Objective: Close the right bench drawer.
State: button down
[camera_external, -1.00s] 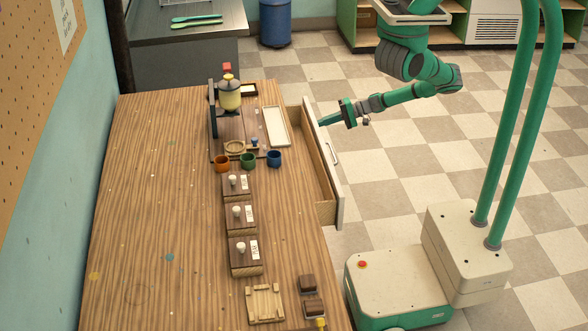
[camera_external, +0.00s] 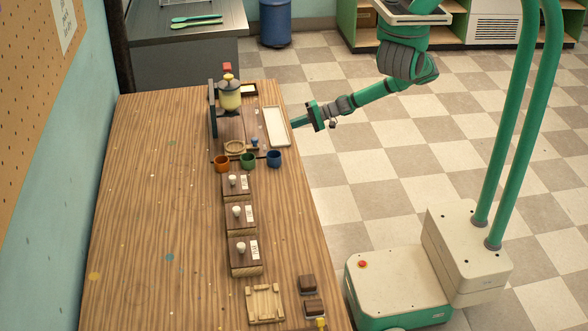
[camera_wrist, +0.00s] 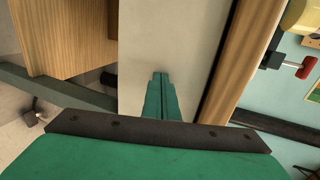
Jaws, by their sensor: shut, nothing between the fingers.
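The bench (camera_external: 130,215) is the long wooden table in the external view. Its drawer no longer sticks out past the right edge there, and its front is hidden below the tabletop. In the wrist view a pale drawer front (camera_wrist: 145,35) fills the middle, close beside the wooden tabletop edge (camera_wrist: 243,55). My gripper (camera_external: 294,124) is at the bench's right edge, pointing left toward it. Its fingers are together and empty. In the wrist view the fingertips (camera_wrist: 160,74) are at the pale front and seem to touch it.
On the bench stand a yellow grinder (camera_external: 229,99), a pale tray (camera_external: 275,126), orange, green and blue cups (camera_external: 273,159), and several dark wooden boxes (camera_external: 244,252). The checkered floor (camera_external: 400,160) right of the bench is clear around my arm.

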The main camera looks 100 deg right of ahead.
jog(key=shift+w+a+r, duration=0.1)
jog(key=shift+w, duration=0.35)
jog(key=f+v, duration=0.1)
jog(key=v, duration=1.3)
jog(key=shift+s+f, duration=0.25)
jog(key=shift+s, duration=0.35)
